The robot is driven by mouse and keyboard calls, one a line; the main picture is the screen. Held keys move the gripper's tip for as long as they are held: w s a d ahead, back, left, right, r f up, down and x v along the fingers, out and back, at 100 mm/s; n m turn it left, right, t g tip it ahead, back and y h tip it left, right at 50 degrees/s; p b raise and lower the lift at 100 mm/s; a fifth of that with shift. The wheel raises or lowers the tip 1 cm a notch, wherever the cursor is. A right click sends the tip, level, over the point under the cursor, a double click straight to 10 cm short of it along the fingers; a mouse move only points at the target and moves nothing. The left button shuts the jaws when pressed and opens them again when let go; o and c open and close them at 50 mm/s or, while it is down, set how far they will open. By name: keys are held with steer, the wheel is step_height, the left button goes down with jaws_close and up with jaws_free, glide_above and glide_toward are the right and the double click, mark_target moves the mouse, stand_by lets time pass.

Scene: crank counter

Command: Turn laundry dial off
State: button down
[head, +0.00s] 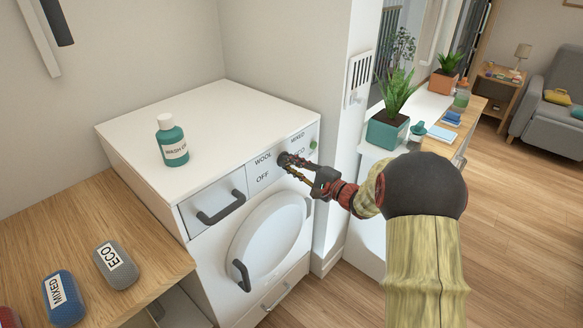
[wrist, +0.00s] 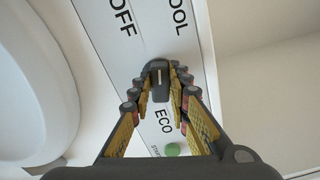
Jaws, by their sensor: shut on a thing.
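The laundry dial (head: 283,158) is a small dark knob on the white front panel of the washing machine, among the labels WOOL, OFF, MIXED and ECO. In the wrist view the fingertips of my gripper (wrist: 160,90) sit on both sides of the knob. The fingers partly hide the dial in the head view.
A green start button (head: 313,145) is right of the dial. The washer door (head: 268,240) and a drawer handle (head: 220,207) are below and left. A green wash bottle (head: 172,142) stands on top. Labelled rolls lie on the wooden counter (head: 60,235). A wall column is close right.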

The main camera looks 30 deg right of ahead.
steer(key=shift+f, duration=0.15)
steer(key=c, duration=1.7)
jaws_free()
steer(key=v, duration=1.2)
